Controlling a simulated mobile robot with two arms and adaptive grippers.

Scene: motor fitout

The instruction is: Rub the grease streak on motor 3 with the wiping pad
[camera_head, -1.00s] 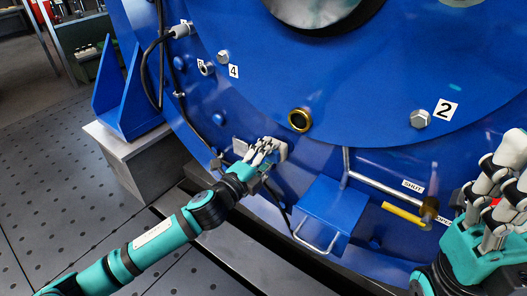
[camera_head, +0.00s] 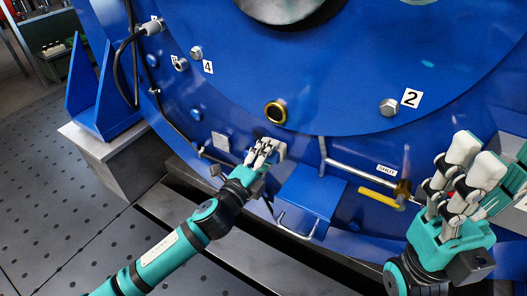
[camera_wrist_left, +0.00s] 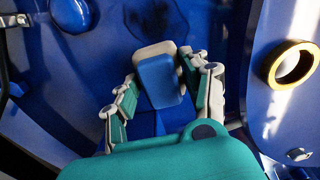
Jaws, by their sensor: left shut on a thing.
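My left gripper (camera_head: 268,150) is shut on the pale wiping pad (camera_head: 278,147), in front of the motor's blue casing (camera_head: 330,85), below a brass ring. In the left wrist view the pad (camera_wrist_left: 160,80) shows between the fingers, blue in front with a cream edge behind. I cannot tell if the pad touches the casing. A dark smear-like patch (camera_wrist_left: 160,16) lies on blue metal above the pad; I cannot tell if it is grease or a reflection. No number 3 label is readable. My right gripper (camera_head: 462,165) is open and empty at the right.
A blue box with a handle (camera_head: 312,192) juts out just right of and below my left gripper. A yellow lever (camera_head: 380,197) and pipe (camera_head: 360,177) lie further right. The brass ring (camera_head: 275,111) and bolts stud the casing. Black cables (camera_head: 130,70) run at left.

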